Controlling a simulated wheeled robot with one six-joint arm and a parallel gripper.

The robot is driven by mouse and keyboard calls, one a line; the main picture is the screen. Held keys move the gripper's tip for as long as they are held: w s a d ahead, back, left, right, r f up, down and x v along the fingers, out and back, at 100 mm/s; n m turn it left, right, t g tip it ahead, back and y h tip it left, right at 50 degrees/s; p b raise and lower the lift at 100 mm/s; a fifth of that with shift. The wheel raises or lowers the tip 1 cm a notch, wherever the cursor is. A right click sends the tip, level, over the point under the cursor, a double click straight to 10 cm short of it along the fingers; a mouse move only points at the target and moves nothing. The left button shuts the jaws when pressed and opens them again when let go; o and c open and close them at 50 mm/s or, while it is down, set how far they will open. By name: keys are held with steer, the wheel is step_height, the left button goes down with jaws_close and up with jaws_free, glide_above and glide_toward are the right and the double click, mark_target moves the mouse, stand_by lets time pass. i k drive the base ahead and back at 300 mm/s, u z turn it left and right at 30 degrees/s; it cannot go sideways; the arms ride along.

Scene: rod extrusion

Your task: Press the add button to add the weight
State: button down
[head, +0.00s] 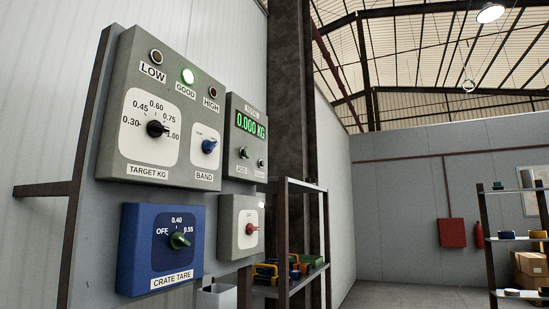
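A grey weighing panel (235,139) hangs in the middle of the head view, with a green display (251,125) reading 0.000 KG. Below the display are a dark green-tipped control (244,153) and a smaller round control (262,163). The small label (243,169) under the green-tipped control is too blurred to read surely, and may say ADD. My gripper is not in view, and nothing covers the panel controls.
A black TARGET KG knob (155,128) and a blue BAND knob (209,146) sit left. Below are a blue CRATE TARE box (135,245) and a grey box with a red knob (250,229). Shelves (305,187) stand right of the panels. Open floor (400,297) lies beyond.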

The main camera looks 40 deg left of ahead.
mark_target(246, 152)
steer(key=u, duration=0.4)
steer(key=i, duration=0.95)
steer(key=u, duration=0.7)
